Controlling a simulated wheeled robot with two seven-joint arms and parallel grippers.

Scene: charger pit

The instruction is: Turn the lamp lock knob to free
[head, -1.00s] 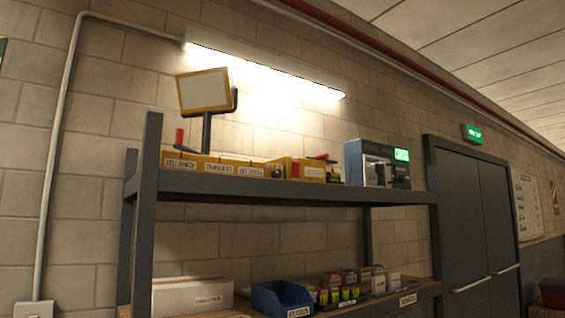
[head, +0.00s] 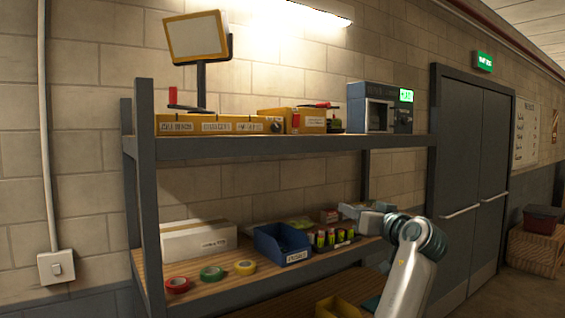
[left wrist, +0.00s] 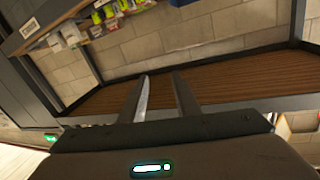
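A lamp with a flat, yellow-framed pale panel (head: 196,37) stands on a dark post on the top shelf. A dark round knob (head: 277,127) shows at the right end of the yellow labelled row below it; I cannot tell whether this is the lamp lock knob. My left gripper (head: 350,210) is in front of the lower shelf's right end, well below and right of the lamp. In the left wrist view its two fingers (left wrist: 161,86) stand apart with nothing between them. My right gripper is not in view.
The grey shelf's upper board (head: 300,145) lies above my left gripper. A blue bin (head: 280,246), white box (head: 198,241) and tape rolls (head: 212,273) occupy the lower shelf. A grey device (head: 370,105) stands at the top right. Double doors (head: 480,170) are to the right.

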